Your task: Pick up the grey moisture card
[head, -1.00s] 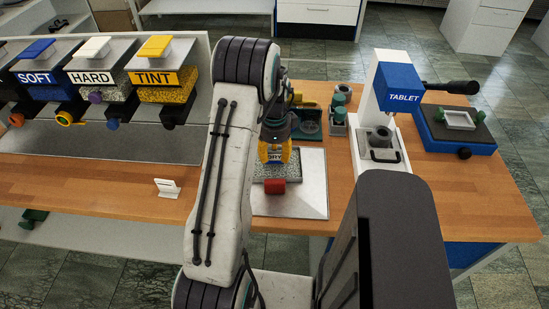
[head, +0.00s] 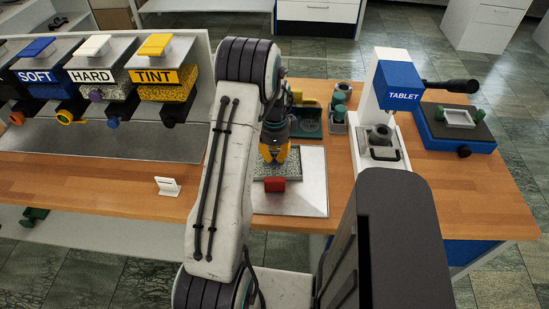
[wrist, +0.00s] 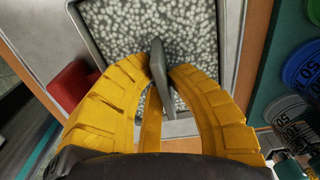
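The grey moisture card (wrist: 157,68) stands on edge, a little tilted, over a shallow grey tray (wrist: 86,32) of pale speckled granules in the wrist view. The yellow fingers of my gripper (wrist: 160,72) sit on either side of the card, and their tips press against it. In the head view my gripper (head: 274,155) points down at the tray, which has a red block (head: 274,185) at its near side. The card cannot be made out there, and its lower end is hard to tell from the granules.
The tray stands on a pale metal plate (head: 300,205) on the wooden bench. A small white sign (head: 168,187) stands on the bench.

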